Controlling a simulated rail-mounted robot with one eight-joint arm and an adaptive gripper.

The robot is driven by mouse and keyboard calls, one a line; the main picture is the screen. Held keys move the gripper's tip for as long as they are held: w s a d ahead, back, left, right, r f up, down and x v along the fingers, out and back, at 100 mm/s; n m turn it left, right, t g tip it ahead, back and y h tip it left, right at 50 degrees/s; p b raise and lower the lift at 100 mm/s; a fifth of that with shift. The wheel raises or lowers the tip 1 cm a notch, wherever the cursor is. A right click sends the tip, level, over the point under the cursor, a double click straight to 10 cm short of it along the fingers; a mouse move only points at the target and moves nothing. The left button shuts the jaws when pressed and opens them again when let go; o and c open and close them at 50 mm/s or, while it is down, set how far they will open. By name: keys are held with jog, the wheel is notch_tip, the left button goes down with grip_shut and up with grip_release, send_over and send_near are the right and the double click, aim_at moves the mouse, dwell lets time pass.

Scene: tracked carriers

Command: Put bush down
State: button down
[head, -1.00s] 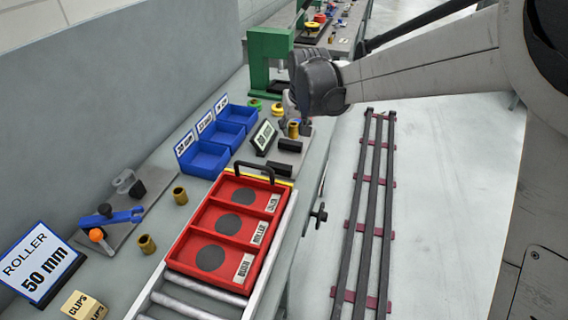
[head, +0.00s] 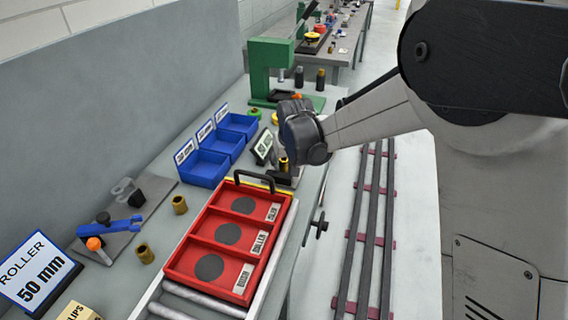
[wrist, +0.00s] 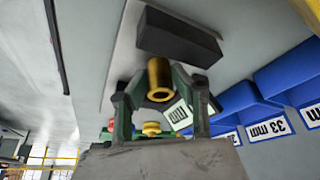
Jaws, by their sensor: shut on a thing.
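In the wrist view a brass bush (wrist: 159,78) stands between the fingertips of my gripper (wrist: 160,92), which is shut on it. In the head view the held bush (head: 284,165) shows just below my gripper, above or on the bench near a dark block (head: 280,180); I cannot tell if it touches the bench. In the wrist view a dark block (wrist: 178,36) lies beyond the bush on a grey plate. The red tray (head: 207,286) has three empty-looking compartments with dark round marks, and its label nearest the front reads BUSH.
The tray sits on a roller conveyor (head: 183,297). Blue bins (head: 204,168) stand left of my gripper, with a small display (head: 263,146) beside it. Two loose bushes (head: 179,205) (head: 145,253) stand left of the tray. A green press (head: 268,65) stands behind.

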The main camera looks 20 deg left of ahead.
jog(key=shift+f, duration=0.2)
jog(key=c, duration=1.4)
grip_release()
jog(key=shift+c, duration=0.2)
jog(key=shift+r, duration=0.15)
jog(key=v, duration=1.2)
jog(key=s+d+r+m, duration=0.1)
jog(key=d+r, duration=0.1)
jog(key=d, duration=0.3)
jog(key=s+d+r, duration=0.2)
jog(key=d+r, duration=0.1)
jog(key=d, duration=0.2)
jog(key=s+d+r+m+t, duration=0.1)
jog(key=s+d+r, duration=0.15)
jog(key=d, duration=0.35)
jog(key=s+d+r+m+t, duration=0.1)
jog(key=s+d, duration=0.2)
jog(key=d, duration=0.3)
jog(key=s+d+f+m+t+h, duration=0.1)
jog(key=s+d+f+m+h, duration=0.1)
jog(key=s+d, duration=1.3)
jog(key=shift+s+d+f+m+t+p, duration=0.35)
jog(key=shift+s+f+m, duration=0.1)
jog(key=shift+s+m, duration=0.4)
